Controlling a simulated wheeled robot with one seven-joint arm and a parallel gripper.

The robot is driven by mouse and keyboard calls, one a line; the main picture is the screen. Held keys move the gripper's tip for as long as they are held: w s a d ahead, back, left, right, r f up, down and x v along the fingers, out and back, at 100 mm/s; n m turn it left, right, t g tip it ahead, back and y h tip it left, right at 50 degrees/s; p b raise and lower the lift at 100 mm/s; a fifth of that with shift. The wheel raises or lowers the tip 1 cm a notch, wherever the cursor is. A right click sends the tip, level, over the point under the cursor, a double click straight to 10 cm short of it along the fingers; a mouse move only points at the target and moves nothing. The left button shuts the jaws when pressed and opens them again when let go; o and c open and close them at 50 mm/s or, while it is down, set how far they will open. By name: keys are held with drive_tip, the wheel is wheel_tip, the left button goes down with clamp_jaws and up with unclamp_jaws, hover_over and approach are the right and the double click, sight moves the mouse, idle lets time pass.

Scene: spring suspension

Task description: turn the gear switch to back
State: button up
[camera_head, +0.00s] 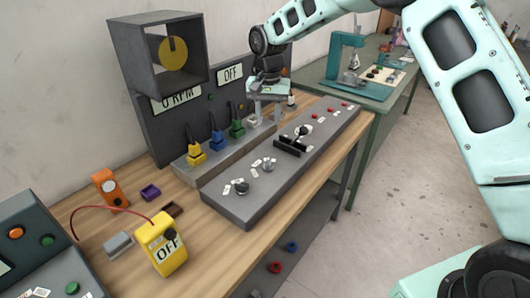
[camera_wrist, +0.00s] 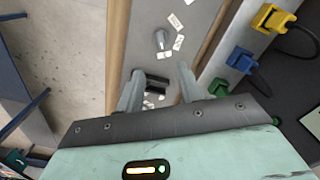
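A long grey control panel (camera_head: 232,205) lies along the front of the workbench. It carries a black slotted block (camera_head: 291,147) with a dark lever (camera_head: 303,131), a small grey upright knob (camera_head: 268,165) with white labels around it, and a dark round knob (camera_head: 240,187) at the near end. I cannot read which is the gear switch. My gripper (camera_head: 269,108) points down over the far half of the bench, open and empty. In the wrist view, its two fingers (camera_wrist: 158,90) are apart, with the black block (camera_wrist: 157,80) between them in the picture and the grey knob (camera_wrist: 160,40) beyond.
Yellow (camera_head: 195,153), blue (camera_head: 217,140) and green (camera_head: 237,128) plugs stand behind the panel. A grey box with a yellow disc (camera_head: 172,54) and displays reading "0 RPM" (camera_head: 176,98) and "OFF" (camera_head: 230,73) stand at the back. A yellow meter (camera_head: 160,245) stands near left.

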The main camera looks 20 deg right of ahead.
sight(268, 163)
wheel_tip(268, 163, down, 16)
drive_tip(key=p, duration=0.5)
drive_tip(key=shift+s+f, duration=0.15)
drive_tip(key=shift+f, duration=0.1)
clamp_jaws()
